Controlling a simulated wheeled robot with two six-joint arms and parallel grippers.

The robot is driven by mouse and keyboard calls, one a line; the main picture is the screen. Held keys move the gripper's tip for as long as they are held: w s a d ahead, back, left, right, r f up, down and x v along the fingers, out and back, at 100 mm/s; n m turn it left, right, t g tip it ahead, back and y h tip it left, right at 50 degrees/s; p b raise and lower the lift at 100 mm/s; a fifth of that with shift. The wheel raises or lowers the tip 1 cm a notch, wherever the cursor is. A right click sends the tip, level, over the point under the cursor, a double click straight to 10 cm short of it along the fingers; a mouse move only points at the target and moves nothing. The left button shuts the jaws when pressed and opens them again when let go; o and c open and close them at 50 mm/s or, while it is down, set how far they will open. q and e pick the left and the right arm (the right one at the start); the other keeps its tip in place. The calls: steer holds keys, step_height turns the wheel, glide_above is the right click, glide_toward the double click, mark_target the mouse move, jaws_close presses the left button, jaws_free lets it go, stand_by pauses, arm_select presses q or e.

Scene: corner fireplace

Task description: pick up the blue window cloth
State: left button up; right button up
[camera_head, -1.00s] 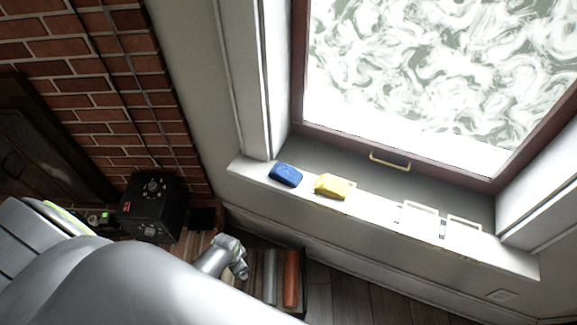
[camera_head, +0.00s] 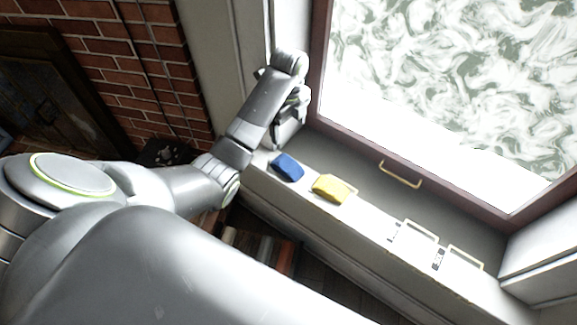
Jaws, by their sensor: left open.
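The blue window cloth (camera_head: 287,167) lies folded at the left end of the white window sill. My left arm reaches in from the left and bends over the sill's left end. My left gripper (camera_head: 284,132) is just behind and above the cloth, close to the window frame's left side. It is open, and I see nothing in it. Its fingertips are partly hidden by the wrist, and I cannot tell whether they touch the cloth. My right gripper is not in view.
A yellow cloth (camera_head: 331,188) lies just right of the blue one. Two pale framed holders (camera_head: 414,238) sit farther right on the sill (camera_head: 368,222). The window's lower frame with a brass handle (camera_head: 400,175) rises behind. A brick wall (camera_head: 160,75) stands left.

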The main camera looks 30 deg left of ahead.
arm_select(q)
steer(key=b, duration=1.2)
glide_above(287, 163)
step_height(287, 163, down, 12)
steer(key=shift+d+f, duration=0.15)
steer(key=shift+f, duration=2.4)
steer(key=shift+c, duration=0.4)
steer(key=c, duration=1)
